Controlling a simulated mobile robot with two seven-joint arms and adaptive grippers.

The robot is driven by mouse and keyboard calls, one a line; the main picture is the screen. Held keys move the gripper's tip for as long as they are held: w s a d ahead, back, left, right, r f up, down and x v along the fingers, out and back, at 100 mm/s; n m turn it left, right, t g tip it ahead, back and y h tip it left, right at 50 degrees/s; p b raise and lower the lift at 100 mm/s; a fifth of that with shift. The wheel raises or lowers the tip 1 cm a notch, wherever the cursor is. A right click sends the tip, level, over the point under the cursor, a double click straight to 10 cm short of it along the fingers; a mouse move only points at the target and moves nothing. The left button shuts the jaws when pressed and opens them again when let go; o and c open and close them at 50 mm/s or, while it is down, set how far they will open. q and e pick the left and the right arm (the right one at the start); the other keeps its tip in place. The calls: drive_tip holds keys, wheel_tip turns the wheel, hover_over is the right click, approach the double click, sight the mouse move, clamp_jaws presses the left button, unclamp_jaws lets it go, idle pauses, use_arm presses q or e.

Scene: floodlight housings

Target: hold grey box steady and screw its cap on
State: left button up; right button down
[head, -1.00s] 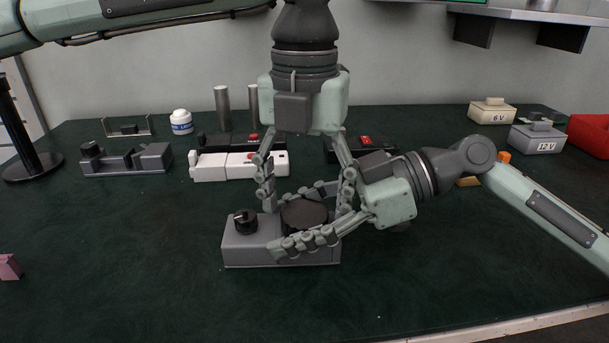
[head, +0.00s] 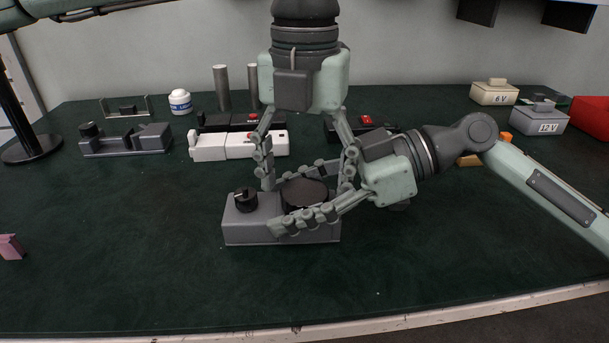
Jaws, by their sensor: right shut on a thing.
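The grey box (head: 250,234) sits on the dark green bench in the middle of the head view, with a black knob (head: 246,200) on its left end. Its dark round cap (head: 305,193) lies flat over the right part of the box top; I cannot tell how far it is threaded. My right gripper (head: 280,203) comes in from the right and is shut on the box, one finger along the front and one behind. My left gripper (head: 306,188) points down from above, open, its fingers either side of the cap with gaps visible. The box's rear is hidden.
Behind are a white housing (head: 240,146), a grey housing (head: 126,141), a white jar (head: 180,101) and metal cylinders (head: 221,88). At right are the 6 V box (head: 494,93) and 12 V box (head: 540,119). A pink piece (head: 11,247) lies far left. The bench front is clear.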

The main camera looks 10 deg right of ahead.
use_arm(q)
drive_tip(key=shift+r, duration=2.3)
drive_tip(key=shift+c, duration=0.4)
wheel_tip(320, 180, up, 4)
drive_tip(key=shift+f, duration=0.25)
drive_tip(key=shift+f, duration=0.15)
drive_tip(key=shift+f, duration=3.9)
drive_tip(key=shift+c, duration=0.5)
